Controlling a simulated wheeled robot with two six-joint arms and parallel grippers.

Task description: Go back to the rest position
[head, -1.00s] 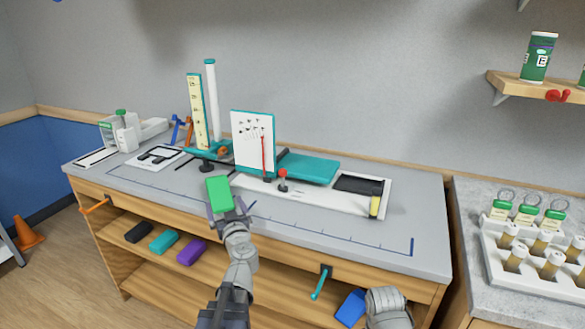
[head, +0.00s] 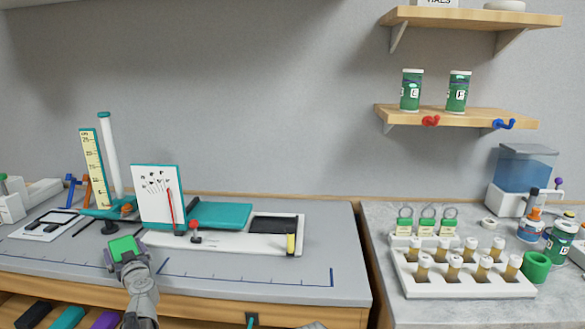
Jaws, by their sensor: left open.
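My left gripper (head: 123,246) is at the lower left of the head view, over the front part of the grey bench top. Its arm comes up from the bottom edge. A bright green block-like patch shows at the gripper; I cannot tell whether it is part of the hand or a thing beyond it. The jaws are open. My right gripper is not in view; only a small grey bit of what looks like my right arm shows at the bottom edge.
On the grey bench (head: 215,283) stand a white board (head: 157,190), a yellow scale (head: 92,165), a white tube (head: 108,150) and a teal plate (head: 222,215). A white rack (head: 470,285) stands on the right counter. Shelves (head: 455,113) hang above it.

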